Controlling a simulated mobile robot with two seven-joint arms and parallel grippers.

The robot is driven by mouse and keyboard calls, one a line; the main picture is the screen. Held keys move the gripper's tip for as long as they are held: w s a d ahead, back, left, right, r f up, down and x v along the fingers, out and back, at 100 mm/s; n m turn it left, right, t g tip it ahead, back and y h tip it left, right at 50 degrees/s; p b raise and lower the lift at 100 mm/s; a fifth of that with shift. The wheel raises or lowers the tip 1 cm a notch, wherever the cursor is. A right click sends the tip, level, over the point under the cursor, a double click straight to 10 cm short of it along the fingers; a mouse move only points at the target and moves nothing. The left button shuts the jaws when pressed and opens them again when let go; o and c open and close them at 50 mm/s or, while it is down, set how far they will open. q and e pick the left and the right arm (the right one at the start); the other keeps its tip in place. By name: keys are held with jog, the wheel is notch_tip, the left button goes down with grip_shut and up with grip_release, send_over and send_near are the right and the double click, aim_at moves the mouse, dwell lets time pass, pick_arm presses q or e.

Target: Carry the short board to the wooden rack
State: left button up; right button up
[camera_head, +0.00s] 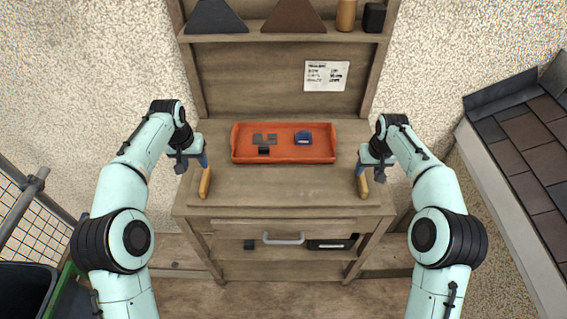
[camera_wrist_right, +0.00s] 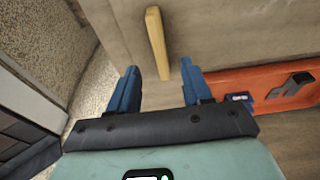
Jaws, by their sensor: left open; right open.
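Two narrow yellow wooden strips lie at the front of a wooden bench, a left one (camera_head: 206,182) and a right one (camera_head: 364,187). I cannot tell whether either is the short board, or whether they are parts of one thing. My left gripper (camera_head: 203,162) is open just behind the left strip. My right gripper (camera_head: 362,168) is open and empty by the right strip. In the right wrist view a yellow strip (camera_wrist_right: 156,40) shows beyond the open blue fingers (camera_wrist_right: 158,72). The wooden rack may be the shelved bench (camera_head: 284,185); no other rack shows clearly.
An orange tray (camera_head: 240,154) with several small grey pieces and a blue item stands mid-bench. An upper shelf (camera_head: 275,38) holds dark and brown pieces. A tiled roof section (camera_head: 530,150) stands right.

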jog(key=shift+s+r, duration=0.2)
jog(key=shift+r, duration=1)
jog(key=shift+s+r, duration=0.2)
jog(key=shift+r, duration=0.95)
jog(key=shift+f, duration=0.1)
